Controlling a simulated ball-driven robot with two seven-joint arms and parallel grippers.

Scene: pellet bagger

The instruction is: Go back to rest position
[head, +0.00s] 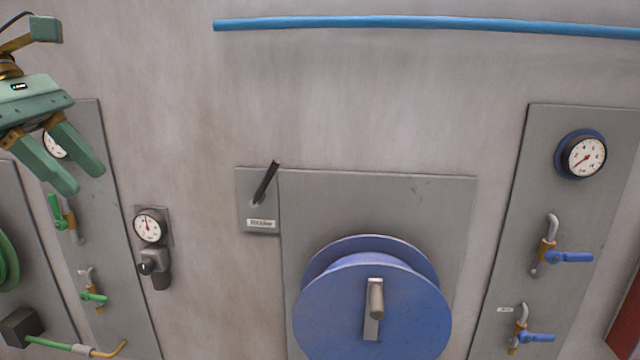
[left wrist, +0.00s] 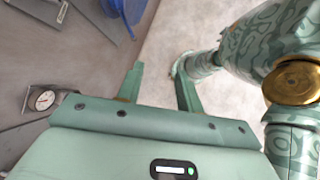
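My left gripper (head: 82,169) is at the upper left of the head view, raised in front of the left grey valve panel. Its two green fingers are apart with nothing between them. In the left wrist view the fingers (left wrist: 160,90) also stand apart and empty, with bare wall and floor beyond. My right gripper shows in neither view.
A blue reel (head: 340,310) with a crank handle sits low in the middle. A black lever (head: 265,183) sticks out beside it. Gauges (head: 147,227) and valve panels (head: 575,215) flank it. A blue pipe (head: 420,23) runs along the top. The wall between is clear.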

